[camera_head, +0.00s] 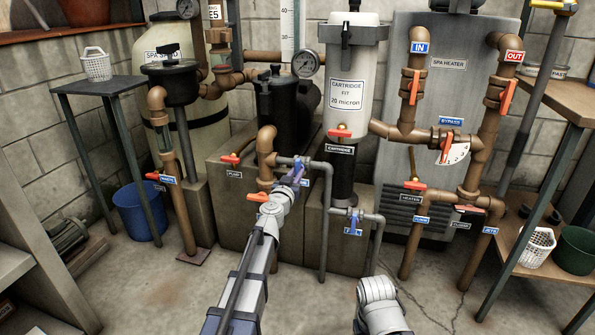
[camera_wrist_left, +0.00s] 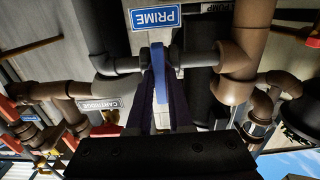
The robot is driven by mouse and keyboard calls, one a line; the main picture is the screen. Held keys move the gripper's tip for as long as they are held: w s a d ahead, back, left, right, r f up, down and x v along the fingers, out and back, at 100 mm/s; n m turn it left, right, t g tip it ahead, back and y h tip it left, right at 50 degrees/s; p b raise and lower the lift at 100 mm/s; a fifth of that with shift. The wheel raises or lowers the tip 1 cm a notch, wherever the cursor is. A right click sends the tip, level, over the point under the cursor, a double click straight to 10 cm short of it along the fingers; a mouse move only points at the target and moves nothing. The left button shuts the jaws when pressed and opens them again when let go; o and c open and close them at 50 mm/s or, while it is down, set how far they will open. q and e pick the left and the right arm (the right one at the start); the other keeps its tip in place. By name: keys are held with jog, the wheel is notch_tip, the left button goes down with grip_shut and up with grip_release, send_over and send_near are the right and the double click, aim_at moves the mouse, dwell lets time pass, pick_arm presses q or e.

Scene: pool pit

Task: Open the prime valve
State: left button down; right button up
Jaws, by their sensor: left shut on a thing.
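The prime valve has a blue lever handle (camera_wrist_left: 160,75) on a thin grey pipe (camera_wrist_left: 118,65), beside a blue PRIME label (camera_wrist_left: 153,17) in the left wrist view. The lever lies crosswise to the pipe there. My left gripper (camera_wrist_left: 158,88) has its dark fingers on both sides of the lever and is shut on it. In the head view my left gripper (camera_head: 295,178) reaches the valve in front of the black pump, and its arm hides part of the valve. My right arm shows only as a pale link at the bottom; its gripper is out of view.
A brown pipe (camera_head: 266,150) with a red-handled valve (camera_head: 257,196) stands just left of the gripper. Another blue-handled valve (camera_head: 353,228) sits lower right. The cartridge filter (camera_head: 352,75) and spa heater (camera_head: 440,80) stand behind. The floor in front is clear.

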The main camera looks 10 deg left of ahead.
dwell(0.6)
pick_arm(q)
jog(key=n, duration=1.4)
jog(key=shift+n, duration=0.3)
jog(key=n, duration=0.4)
jog(key=c, duration=0.7)
grip_release()
